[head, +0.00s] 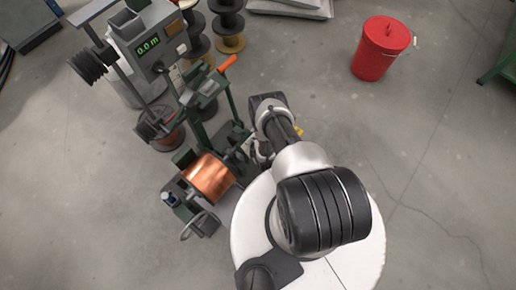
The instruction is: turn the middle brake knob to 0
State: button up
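A green winding machine (208,103) stands left of my arm in the head view. A copper spool (208,177) sits in its near part. I cannot make out the middle brake knob or any dial marks; the knob is hidden or too small to tell. My arm reaches up from my white round base and bends near the machine's right side. My gripper is not discernible; the arm hides that area, so I cannot tell whether it touches the machine.
A grey box with a green "0.0 m" display (148,46) stands at the back left. An orange-handled lever (228,62) rises from the machine. Dark and yellow spools (230,42) are stacked behind. A red bin (382,48) stands back right.

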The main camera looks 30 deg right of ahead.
jog(key=v, duration=1.1)
jog(key=shift+a+r, duration=0.1)
jog(key=shift+r, duration=0.1)
